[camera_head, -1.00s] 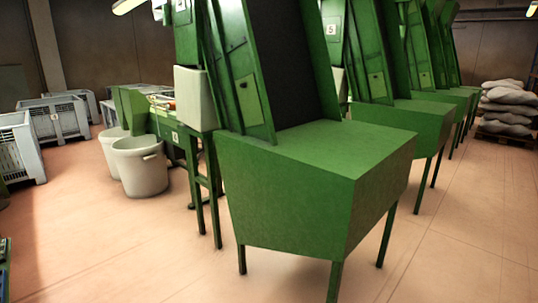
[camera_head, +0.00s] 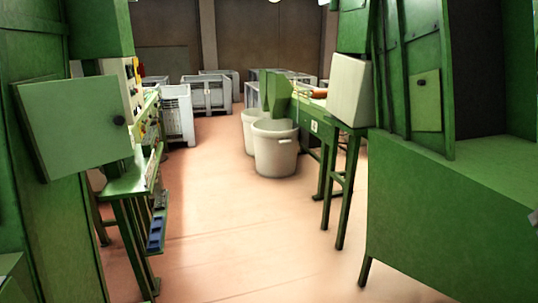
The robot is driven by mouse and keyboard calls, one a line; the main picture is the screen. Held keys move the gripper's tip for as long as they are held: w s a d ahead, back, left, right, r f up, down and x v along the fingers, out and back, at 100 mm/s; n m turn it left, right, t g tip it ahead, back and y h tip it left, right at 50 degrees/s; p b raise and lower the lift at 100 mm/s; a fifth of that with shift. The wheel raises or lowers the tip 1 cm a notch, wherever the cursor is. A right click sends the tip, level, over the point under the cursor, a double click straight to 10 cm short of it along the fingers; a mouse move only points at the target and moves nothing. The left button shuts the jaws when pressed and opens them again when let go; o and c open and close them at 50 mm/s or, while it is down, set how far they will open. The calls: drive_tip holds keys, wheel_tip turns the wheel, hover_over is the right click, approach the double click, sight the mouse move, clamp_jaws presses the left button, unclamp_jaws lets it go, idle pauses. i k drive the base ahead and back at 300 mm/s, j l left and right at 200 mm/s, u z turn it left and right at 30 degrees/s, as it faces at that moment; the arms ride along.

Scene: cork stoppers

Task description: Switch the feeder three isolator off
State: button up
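No isolator can be picked out as feeder three's in the head view. At the left, a green cabinet door (camera_head: 75,125) with a dark round knob stands out toward me. Just behind it, a narrow pale panel (camera_head: 132,88) with small red and yellow parts shows edge-on; I cannot tell whether any of them is an isolator. A pale grey box (camera_head: 351,90) is on the green machine at the right. A small label (camera_head: 314,127), its number too small to read surely, is on the green bench behind. My gripper is not in view.
A green bench (camera_head: 130,180) with small trays stands at the left. A large green hopper (camera_head: 450,210) blocks the right. Pale bins (camera_head: 275,150) and grey crates (camera_head: 207,95) stand farther back. The pink floor (camera_head: 230,230) between the machines is clear.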

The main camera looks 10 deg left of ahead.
sight(140, 69)
drive_tip(key=i+j+u, duration=0.2)
drive_tip(key=i+u, duration=0.5)
drive_tip(key=u, duration=0.2)
drive_tip(key=i+j, duration=0.1)
drive_tip(key=i, duration=1.1)
drive_tip(key=j+u, duration=0.05)
